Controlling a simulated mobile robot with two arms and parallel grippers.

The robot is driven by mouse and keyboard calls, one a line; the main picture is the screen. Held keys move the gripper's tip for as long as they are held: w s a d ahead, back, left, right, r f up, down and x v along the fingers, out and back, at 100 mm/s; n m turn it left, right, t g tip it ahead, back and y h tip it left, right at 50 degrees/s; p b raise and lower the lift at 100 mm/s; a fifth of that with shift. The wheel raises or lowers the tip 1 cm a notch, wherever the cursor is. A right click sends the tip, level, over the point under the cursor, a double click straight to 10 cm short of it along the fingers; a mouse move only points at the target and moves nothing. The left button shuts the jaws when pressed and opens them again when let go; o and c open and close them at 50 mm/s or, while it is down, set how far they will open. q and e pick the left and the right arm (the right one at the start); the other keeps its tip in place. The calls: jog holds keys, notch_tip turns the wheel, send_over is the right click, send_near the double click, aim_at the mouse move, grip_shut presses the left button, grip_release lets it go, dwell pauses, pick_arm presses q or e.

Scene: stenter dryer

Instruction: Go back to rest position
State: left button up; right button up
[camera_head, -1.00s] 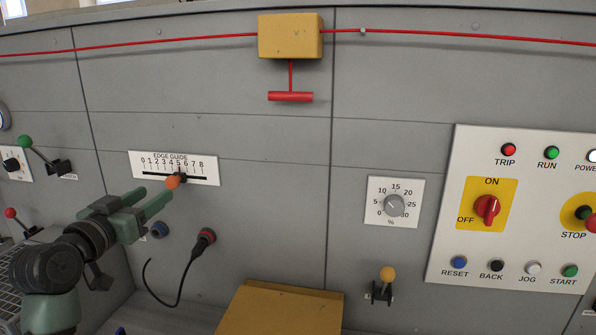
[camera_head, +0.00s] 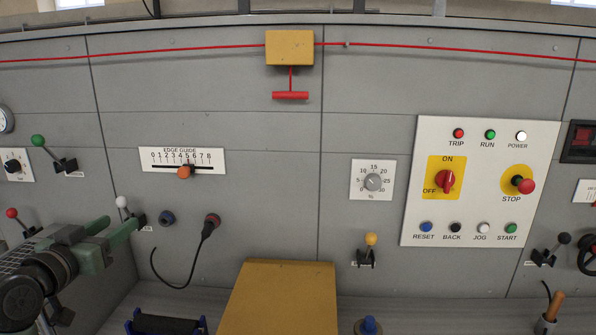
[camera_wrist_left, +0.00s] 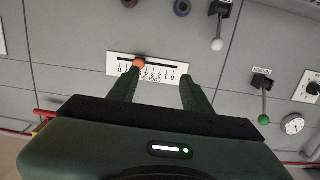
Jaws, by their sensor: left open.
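My left gripper (camera_head: 122,226) is at the lower left of the head view, open, with nothing between its fingers. It is apart from the panel, below and left of the edge guide scale (camera_head: 182,160). The orange slider knob (camera_head: 184,172) stands near 5 on that scale. In the left wrist view the two green fingers (camera_wrist_left: 158,88) are spread, with the scale and the orange knob (camera_wrist_left: 138,64) beyond them. My right gripper is not in view.
A yellow block (camera_head: 277,297) stands low in front of the panel, with a blue-framed item (camera_head: 165,322) to its left. A black cable (camera_head: 190,268) hangs from a socket. White-knobbed (camera_head: 122,202) and red-knobbed (camera_head: 12,213) levers are near my left gripper.

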pick_arm(q)
jog(key=s+d+f+g, duration=0.2)
jog(key=s+d+f, duration=0.1)
jog(key=f, duration=0.5)
jog(key=s+d+f+m+g, duration=0.1)
jog(key=s+d+f+g, duration=0.25)
jog(key=f, duration=0.55)
jog(key=s+d+f+g, duration=0.2)
jog(key=s+d+f, duration=0.15)
jog(key=f, duration=0.45)
jog(key=s+d+f+g, duration=0.2)
jog(key=s+f, duration=0.3)
jog(key=s, duration=0.3)
jog(key=s+d+f+g+y, duration=0.15)
jog(key=s+f, duration=0.25)
jog(key=s, duration=0.4)
jog(key=s+d+f+g, duration=0.3)
jog(key=s+f, duration=0.2)
jog(key=s, duration=0.3)
notch_tip(320, 180, down, 25)
jog(key=s+g, duration=0.1)
jog(key=s+a+f+g, duration=0.1)
jog(key=s+a+f, duration=0.2)
jog(key=s+f, duration=1.3)
jog(key=shift+s+a+f, duration=0.2)
jog(key=shift+s+f, duration=0.15)
jog(key=shift+s, duration=0.3)
